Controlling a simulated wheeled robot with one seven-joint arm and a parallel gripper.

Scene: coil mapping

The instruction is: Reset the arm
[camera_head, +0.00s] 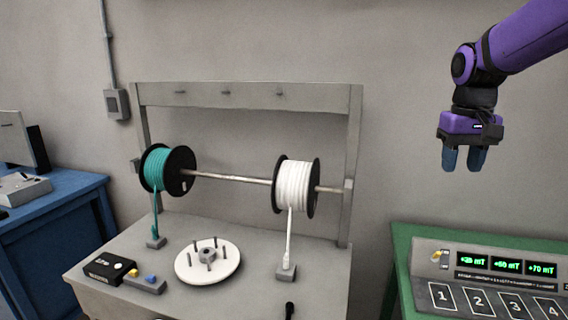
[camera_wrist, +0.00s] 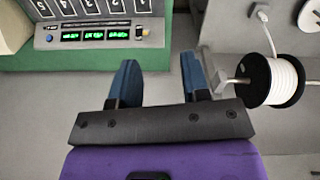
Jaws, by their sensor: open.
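My gripper (camera_head: 464,158) hangs at the upper right of the head view, on my purple arm, fingers pointing down. It is raised above the gap between the grey bench and the green table, touching nothing. In the wrist view my gripper (camera_wrist: 158,80) shows two blue fingers spread apart with only bare floor between them. It is open and empty.
A grey bench (camera_head: 225,225) bears a rod with a teal spool (camera_head: 158,168) and a white spool (camera_head: 295,187), plus a white pegged disc (camera_head: 208,262). A green table (camera_head: 401,262) with a display panel (camera_head: 490,285) stands right. A blue table (camera_head: 60,205) stands left.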

